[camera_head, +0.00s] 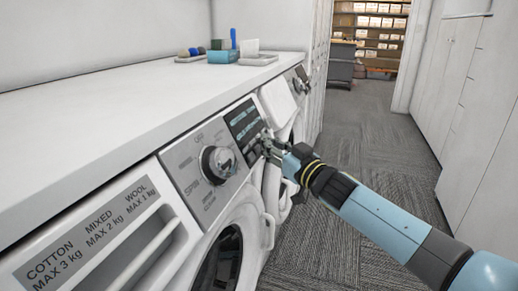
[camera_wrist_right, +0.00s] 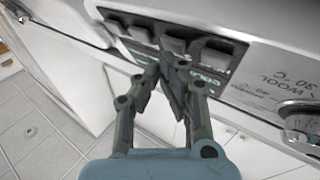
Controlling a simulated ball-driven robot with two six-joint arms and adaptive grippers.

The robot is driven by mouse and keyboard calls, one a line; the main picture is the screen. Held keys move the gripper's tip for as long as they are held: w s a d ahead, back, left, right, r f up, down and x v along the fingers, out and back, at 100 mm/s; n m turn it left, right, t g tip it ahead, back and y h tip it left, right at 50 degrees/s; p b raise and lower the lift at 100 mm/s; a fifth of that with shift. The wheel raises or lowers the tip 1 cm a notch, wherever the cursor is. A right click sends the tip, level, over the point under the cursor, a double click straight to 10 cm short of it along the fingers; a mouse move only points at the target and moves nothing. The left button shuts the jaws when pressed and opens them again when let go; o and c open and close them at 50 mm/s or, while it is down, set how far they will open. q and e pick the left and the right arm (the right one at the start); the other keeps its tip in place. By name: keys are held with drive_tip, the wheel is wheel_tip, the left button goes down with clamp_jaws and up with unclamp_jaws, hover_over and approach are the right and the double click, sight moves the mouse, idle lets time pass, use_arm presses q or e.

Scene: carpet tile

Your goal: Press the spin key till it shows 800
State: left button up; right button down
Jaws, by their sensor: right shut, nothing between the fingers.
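The washing machine's control panel (camera_head: 180,163) has a round dial (camera_head: 217,164) and a dark display (camera_head: 243,122) with lines of text too small to read. A row of dark keys (camera_head: 253,150) runs beside the display; they show larger in the right wrist view (camera_wrist_right: 174,42). I cannot tell which one is the spin key. My right gripper (camera_head: 267,148) is shut and empty, its tips close to the keys and display edge. In the right wrist view its fingertips (camera_wrist_right: 168,70) hide part of the display text. Whether they touch a key I cannot tell. My left gripper is not in view.
A long white worktop (camera_head: 110,105) covers the machines.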

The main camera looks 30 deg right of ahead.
drive_tip(key=shift+w+a+f, duration=0.15)
drive_tip(key=shift+w+a, duration=0.1)
idle(0.7)
drive_tip(key=shift+s, duration=0.1)
drive_tip(key=shift+s+d+r+p, duration=0.35)
drive_tip(key=shift+s+d+p, duration=0.05)
drive_tip(key=shift+s+d, duration=0.1)
idle(0.4)
drive_tip(key=s+d+r, duration=0.1)
drive_tip(key=s+d+r+p, duration=0.1)
drive_tip(key=s+d, duration=0.1)
drive_tip(key=shift+s+r+p, duration=0.1)
drive_tip(key=shift+s+p, duration=0.05)
drive_tip(key=shift+p, duration=0.15)
idle(1.1)
